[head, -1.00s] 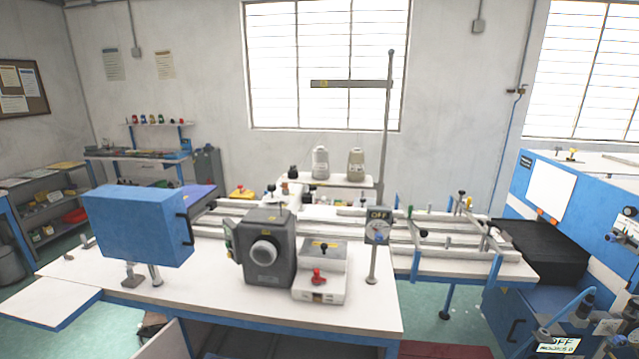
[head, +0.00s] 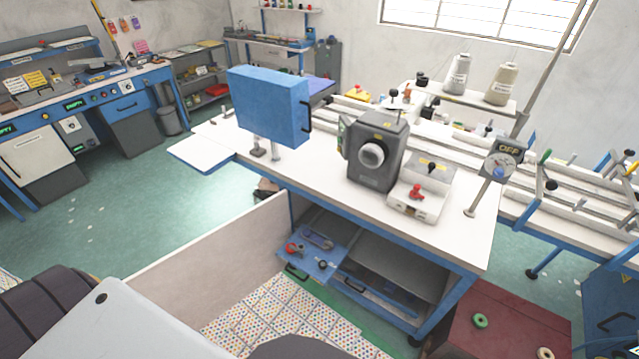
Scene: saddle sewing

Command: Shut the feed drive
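No part is clearly labelled as the feed drive. A dark grey machine housing (head: 374,152) with a round light knob (head: 372,156) stands on the white table. A narrow greenish plate (head: 343,137) shows at its left side; I cannot tell if it is a door. A blue box (head: 268,105) with a black handle on its right side stands on short legs to the left. A small light box (head: 422,189) with a red knob (head: 417,191) and a black knob sits to the right. A dial panel (head: 502,163) on a post reads OFF. Neither gripper is in view.
Under the white table (head: 455,240), a blue drawer (head: 325,271) stands pulled out with tools in it. A pale panel (head: 215,265) stands below the table's left end. A dark red box (head: 510,325) is at lower right. Green floor is free at left.

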